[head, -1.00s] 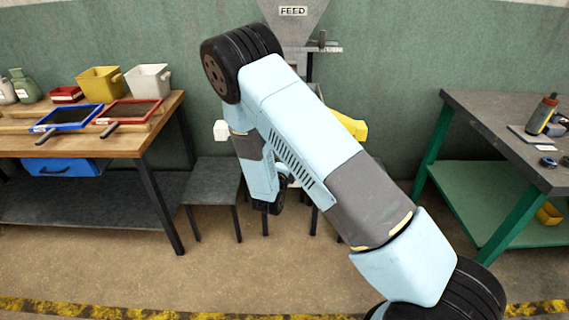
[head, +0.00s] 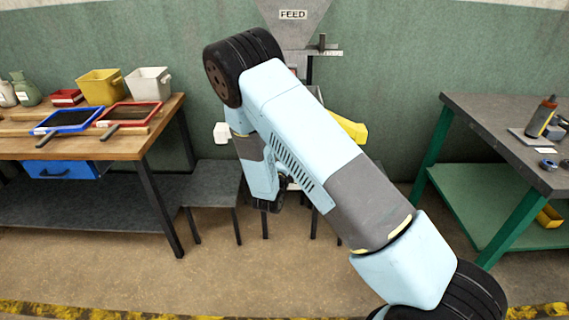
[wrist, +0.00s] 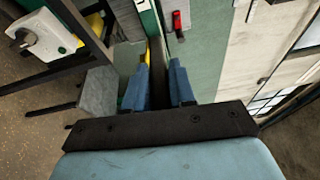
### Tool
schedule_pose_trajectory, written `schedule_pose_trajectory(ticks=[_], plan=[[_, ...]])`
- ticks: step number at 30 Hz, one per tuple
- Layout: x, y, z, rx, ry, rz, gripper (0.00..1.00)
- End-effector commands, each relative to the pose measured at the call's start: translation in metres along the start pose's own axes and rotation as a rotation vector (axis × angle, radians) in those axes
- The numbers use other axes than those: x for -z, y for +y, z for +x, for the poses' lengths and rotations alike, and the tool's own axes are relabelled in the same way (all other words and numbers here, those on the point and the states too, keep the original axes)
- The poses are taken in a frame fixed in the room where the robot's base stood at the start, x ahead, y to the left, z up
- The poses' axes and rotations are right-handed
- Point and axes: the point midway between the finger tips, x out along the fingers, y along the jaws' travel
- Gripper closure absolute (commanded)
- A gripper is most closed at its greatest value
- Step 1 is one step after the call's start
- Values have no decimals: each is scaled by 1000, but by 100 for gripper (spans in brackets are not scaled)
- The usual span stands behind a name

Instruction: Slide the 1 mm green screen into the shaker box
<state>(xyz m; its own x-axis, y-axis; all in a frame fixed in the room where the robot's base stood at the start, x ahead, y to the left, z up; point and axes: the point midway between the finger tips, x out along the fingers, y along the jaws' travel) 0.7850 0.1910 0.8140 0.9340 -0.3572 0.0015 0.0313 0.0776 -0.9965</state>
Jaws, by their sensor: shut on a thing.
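In the head view the tip of my gripper is hidden behind my arm, low in front of the machine under the FEED hopper (head: 292,28). I cannot make out the shaker box, since my arm covers the middle of that machine.
Left, a wooden bench (head: 135,146) bears a blue-framed screen (head: 68,120), a red-framed screen (head: 130,112) and bins. A low grey stand (head: 212,183) is beside it. A white control box (wrist: 42,35) is left in the wrist view. A grey-topped bench (head: 478,115) stands right.

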Motion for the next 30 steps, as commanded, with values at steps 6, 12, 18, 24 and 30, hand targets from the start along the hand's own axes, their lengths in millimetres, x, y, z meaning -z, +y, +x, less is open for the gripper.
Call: schedule_pose_trajectory(ticks=[6, 12, 18, 24, 30], plan=[[-2, -1, 7, 3, 0, 0, 100], [-4, -1, 11, 3, -1, 0, 100], [-4, -1, 12, 3, -1, 0, 100], [-5, -1, 13, 3, 0, 0, 100], [-7, 0, 19, 2, 0, 0, 100]])
